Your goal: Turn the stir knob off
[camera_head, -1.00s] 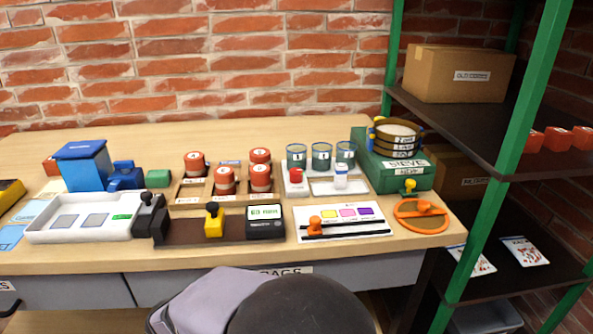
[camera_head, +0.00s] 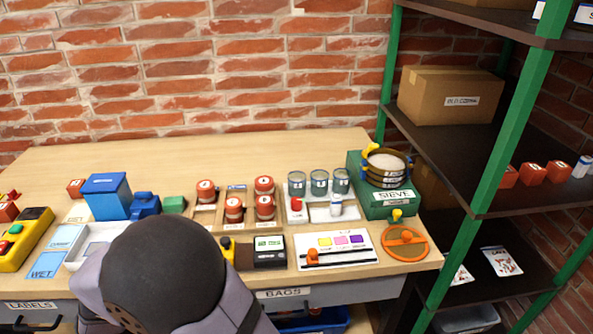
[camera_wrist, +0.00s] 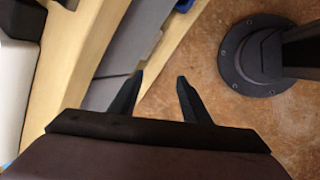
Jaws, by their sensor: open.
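No knob in view carries a readable stir label, so I cannot tell which one is the stir knob. A red knob-like piece (camera_head: 296,203) sits on a white base in front of the jars. A yellow knob (camera_head: 397,215) is on the front of the green sieve unit (camera_head: 385,204). A yellow lever (camera_head: 228,248) is partly hidden behind my arm. My gripper (camera_wrist: 160,80) shows in the wrist view, open and empty, above the brown floor and beside the drawer fronts. It is not visible in the head view.
My arm covers much of the white tray (camera_head: 75,256). A yellow box with buttons (camera_head: 20,240) is at the left. An orange round dial (camera_head: 406,243) is at the right edge of the wooden bench (camera_head: 300,150). A green-posted shelf (camera_head: 480,165) stands on the right. The bench's back is clear.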

